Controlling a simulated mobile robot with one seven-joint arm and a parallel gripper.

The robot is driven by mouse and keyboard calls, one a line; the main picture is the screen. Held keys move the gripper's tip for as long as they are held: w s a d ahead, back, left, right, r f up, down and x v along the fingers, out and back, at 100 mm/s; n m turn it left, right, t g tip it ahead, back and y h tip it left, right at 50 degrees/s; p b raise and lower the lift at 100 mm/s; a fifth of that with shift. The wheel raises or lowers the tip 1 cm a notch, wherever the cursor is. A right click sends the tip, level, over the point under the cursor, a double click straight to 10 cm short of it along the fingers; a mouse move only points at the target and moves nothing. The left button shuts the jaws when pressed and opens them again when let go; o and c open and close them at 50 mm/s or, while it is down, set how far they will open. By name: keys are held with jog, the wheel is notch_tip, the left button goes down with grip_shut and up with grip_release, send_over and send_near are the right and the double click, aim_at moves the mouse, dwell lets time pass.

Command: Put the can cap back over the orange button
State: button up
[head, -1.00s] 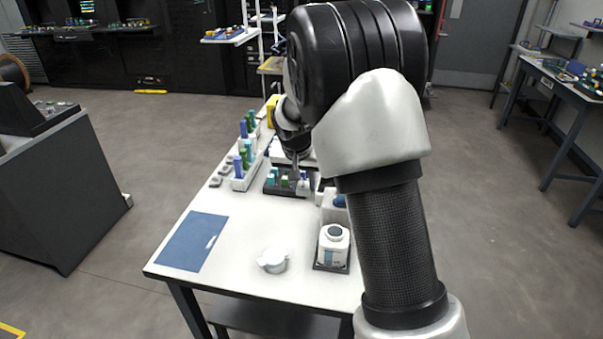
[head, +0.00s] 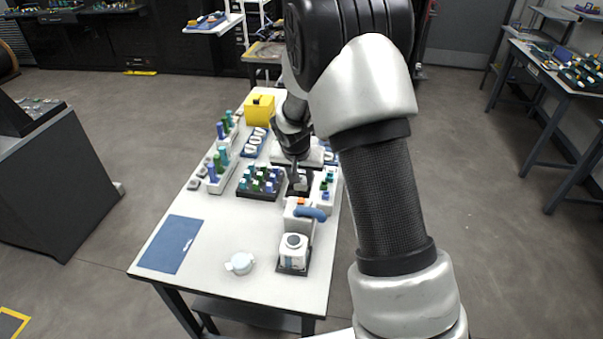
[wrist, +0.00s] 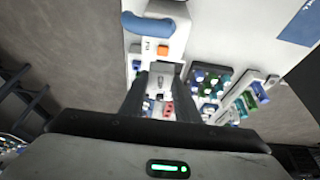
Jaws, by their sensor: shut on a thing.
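The orange button (head: 301,201) sits on top of a white device (head: 298,224) with a blue curved handle (head: 312,212). It shows bare in the wrist view (wrist: 162,49). My gripper (head: 296,176) is pointed down beyond the device, right of a dark rack of vials. In the wrist view, my gripper (wrist: 161,88) is shut on a pale grey boxy piece (wrist: 161,72), which looks like the can cap. It is apart from the button. The lower part of the piece is hard to make out.
The dark vial rack (head: 260,193) stands left of my gripper and a white rack (head: 323,191) to its right. A white bottle (head: 294,253) and a small white lidded cup (head: 240,263) stand nearer. A blue mat (head: 170,243) lies at front left. The table middle is clear.

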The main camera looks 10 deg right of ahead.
jog(key=b, duration=0.2)
send_over(301, 202)
jog(key=shift+f, duration=2.1)
jog(key=shift+f+b, duration=1.35)
jog(key=shift+b, duration=0.75)
jog(key=o, duration=1.1)
jog(key=shift+c, duration=0.2)
jog(key=shift+r, duration=0.1)
jog(key=shift+r+p, duration=1.6)
jog(key=shift+r, duration=1.35)
